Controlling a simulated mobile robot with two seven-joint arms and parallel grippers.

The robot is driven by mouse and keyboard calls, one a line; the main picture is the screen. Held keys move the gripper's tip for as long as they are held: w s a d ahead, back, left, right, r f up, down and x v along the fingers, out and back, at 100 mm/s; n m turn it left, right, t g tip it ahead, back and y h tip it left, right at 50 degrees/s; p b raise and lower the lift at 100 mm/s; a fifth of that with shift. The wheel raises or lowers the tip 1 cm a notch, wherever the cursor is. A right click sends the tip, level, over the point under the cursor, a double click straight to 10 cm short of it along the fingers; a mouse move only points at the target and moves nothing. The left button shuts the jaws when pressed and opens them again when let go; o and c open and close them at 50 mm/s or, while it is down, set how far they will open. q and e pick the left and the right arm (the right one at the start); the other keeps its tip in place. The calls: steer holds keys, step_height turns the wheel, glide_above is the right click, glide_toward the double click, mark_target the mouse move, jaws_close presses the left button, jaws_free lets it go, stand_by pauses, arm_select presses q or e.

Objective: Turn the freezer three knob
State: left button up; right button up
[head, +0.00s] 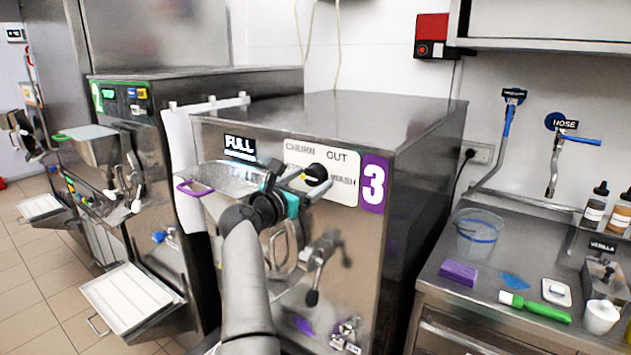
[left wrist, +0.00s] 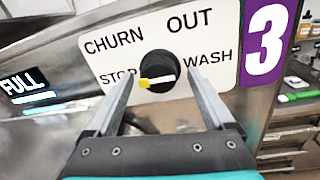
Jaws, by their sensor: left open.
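The freezer three knob (head: 316,173) is a round black dial on the white label plate at the front of the freezer marked 3. In the left wrist view the knob (left wrist: 158,66) carries a pale bar with a yellow end. The bar lies nearly level, its yellow end toward STOP and its white end toward WASH. CHURN and OUT are printed above. My left gripper (head: 304,183) is in front of the plate. In the left wrist view its open fingers (left wrist: 159,80) are on either side of the knob; I cannot tell if they touch it. My right gripper is out of view.
Freezer three (head: 425,130) has a lit FULL display (head: 240,147), a hopper with a purple handle (head: 195,188) and a spout lever (head: 318,265) below. Freezer two (head: 125,110) stands left. A counter (head: 455,290) with a purple sponge (head: 458,272) and a green-handled brush (head: 540,307) is right.

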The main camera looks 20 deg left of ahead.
arm_select(q)
steer(key=shift+s, duration=0.1)
steer(key=c, duration=1.4)
